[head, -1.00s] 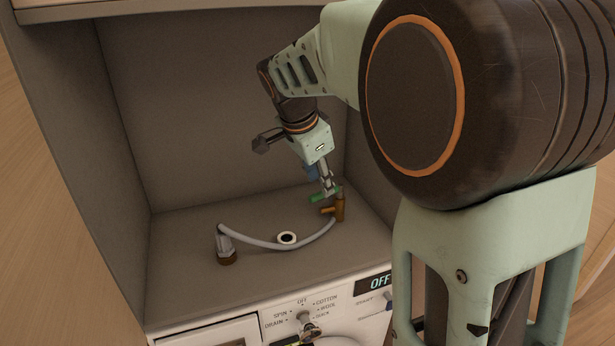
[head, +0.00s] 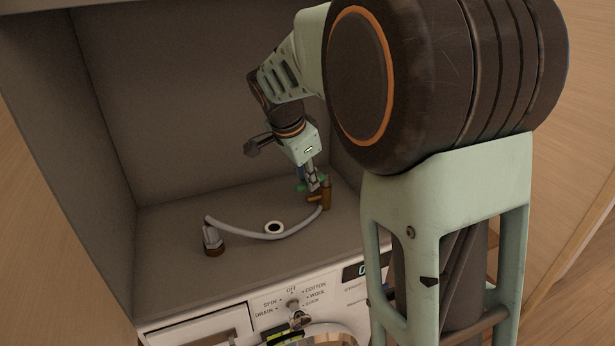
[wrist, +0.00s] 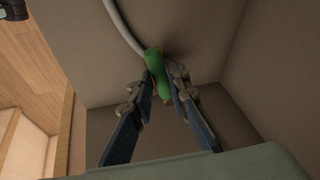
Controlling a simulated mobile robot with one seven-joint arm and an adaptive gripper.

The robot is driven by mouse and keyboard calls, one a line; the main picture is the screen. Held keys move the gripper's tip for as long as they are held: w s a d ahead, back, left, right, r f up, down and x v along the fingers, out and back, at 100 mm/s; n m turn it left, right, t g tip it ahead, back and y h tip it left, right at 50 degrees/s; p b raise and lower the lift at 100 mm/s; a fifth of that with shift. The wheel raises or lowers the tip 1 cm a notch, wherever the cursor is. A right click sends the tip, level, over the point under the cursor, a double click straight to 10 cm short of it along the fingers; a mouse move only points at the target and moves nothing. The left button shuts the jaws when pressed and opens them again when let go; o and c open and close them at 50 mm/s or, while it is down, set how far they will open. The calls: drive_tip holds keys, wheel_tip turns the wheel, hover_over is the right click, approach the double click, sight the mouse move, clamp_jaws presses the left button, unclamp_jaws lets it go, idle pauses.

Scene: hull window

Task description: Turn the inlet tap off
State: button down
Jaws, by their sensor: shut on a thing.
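The inlet tap is a brass body (head: 326,194) standing at the right back of the recess above the washing machine, with a green handle (wrist: 157,73) on top. My gripper (wrist: 161,84) is at the tap, its two fingers on either side of the green handle and shut on it. In the head view my gripper (head: 314,184) reaches down to the tap from above, and the fingers cover part of the handle. A grey hose (head: 262,235) runs from the tap to a grey fitting with a brown base (head: 212,240) at the left.
The washing machine front (head: 270,320) with a dial (head: 293,305) and display is below. The recess side wall (head: 75,170) and back wall (head: 190,100) enclose the tap. The recess floor at left is mostly clear.

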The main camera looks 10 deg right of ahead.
drive_tip(key=shift+s, duration=0.1)
idle(0.3)
drive_tip(key=s+d+n+y+b, duration=0.2)
drive_tip(key=d+n+y+b, duration=0.2)
drive_tip(key=n, duration=1.1)
drive_tip(key=shift+s+d+y, duration=0.25)
drive_tip(key=shift+d+y, duration=0.85)
drive_tip(key=shift+d, duration=0.35)
drive_tip(key=c, duration=1.8)
unclamp_jaws()
drive_tip(key=shift+c, duration=0.2)
drive_tip(key=shift+r, duration=0.1)
drive_tip(key=v, duration=0.7)
drive_tip(key=shift+s+r, duration=0.15)
